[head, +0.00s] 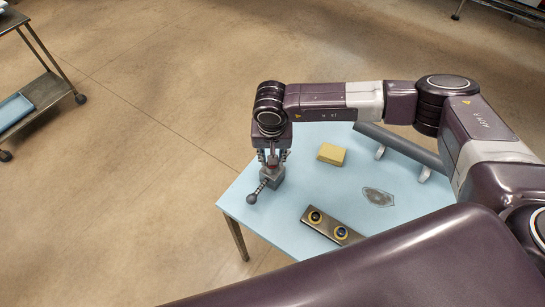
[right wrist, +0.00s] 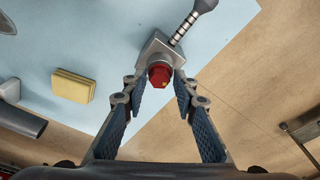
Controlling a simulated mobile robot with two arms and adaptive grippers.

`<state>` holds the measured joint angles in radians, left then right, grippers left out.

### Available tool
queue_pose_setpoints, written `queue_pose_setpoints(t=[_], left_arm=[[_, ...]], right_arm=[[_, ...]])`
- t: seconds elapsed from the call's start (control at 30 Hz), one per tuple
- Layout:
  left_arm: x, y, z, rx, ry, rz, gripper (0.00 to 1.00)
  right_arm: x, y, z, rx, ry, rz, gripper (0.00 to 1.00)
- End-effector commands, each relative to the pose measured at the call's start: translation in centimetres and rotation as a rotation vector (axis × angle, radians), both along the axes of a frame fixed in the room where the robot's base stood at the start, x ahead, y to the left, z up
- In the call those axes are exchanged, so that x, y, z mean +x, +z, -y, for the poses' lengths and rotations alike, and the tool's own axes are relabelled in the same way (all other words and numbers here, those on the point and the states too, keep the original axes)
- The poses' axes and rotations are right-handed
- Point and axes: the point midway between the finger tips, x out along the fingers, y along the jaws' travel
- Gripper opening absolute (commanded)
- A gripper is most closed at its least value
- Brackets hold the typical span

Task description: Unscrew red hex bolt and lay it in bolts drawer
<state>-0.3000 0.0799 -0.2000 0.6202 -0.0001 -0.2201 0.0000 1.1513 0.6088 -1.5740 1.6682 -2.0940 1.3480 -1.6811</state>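The red hex bolt (right wrist: 160,75) sits in the top of a small grey block (right wrist: 153,52) near the corner of the light blue table. In the head view, the bolt (head: 272,162) is partly hidden by my right gripper (head: 272,155), which points down above the block (head: 275,179). In the right wrist view, the right gripper (right wrist: 157,86) is open. Its fingertips are on either side of the bolt head, with gaps between. My left gripper is not in view. I cannot make out a bolts drawer.
A ribbed lever with a dark ball knob (head: 252,199) juts from the block. On the table (head: 290,205) are a yellow sponge-like block (head: 331,154), a plate with two yellow-ringed holes (head: 330,226), a grey stain (head: 378,197) and a dark tube (head: 400,147). A cart (head: 42,91) stands far left.

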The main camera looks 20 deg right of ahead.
Motion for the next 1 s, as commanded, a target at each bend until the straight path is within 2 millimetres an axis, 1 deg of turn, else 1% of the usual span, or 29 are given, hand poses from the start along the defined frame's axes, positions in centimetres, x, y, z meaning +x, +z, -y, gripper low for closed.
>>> queue_pose_setpoints(t=[0.3, 0.4, 0.5, 0.7, 0.77, 0.9, 0.93, 1.0], left_arm=[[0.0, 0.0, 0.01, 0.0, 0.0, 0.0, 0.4], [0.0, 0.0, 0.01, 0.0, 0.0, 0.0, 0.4], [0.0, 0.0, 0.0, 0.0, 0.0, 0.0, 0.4], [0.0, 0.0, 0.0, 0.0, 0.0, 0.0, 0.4], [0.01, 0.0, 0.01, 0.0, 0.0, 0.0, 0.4], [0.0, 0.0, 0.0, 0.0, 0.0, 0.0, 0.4], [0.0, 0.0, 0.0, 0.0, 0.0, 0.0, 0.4], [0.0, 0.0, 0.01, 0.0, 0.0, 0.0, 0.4]], right_arm=[[0.06, 0.0, -0.09, -0.001, -0.383, 0.0, 0.26], [0.06, -0.02, -0.12, -0.001, -0.474, -0.001, 0.26], [0.06, -0.01, -0.08, -0.001, -0.518, 0.0, 0.26], [0.07, 0.01, -0.07, -0.001, -0.523, 0.0, 0.26], [0.07, 0.01, -0.07, -0.001, -0.523, 0.0, 0.21], [0.08, 0.01, -0.07, 0.0, -0.522, 0.0, 0.06], [0.07, 0.0, -0.07, 0.0, -0.522, 0.0, 0.04], [0.07, -0.01, -0.06, -0.001, -0.521, 0.0, 0.04]])
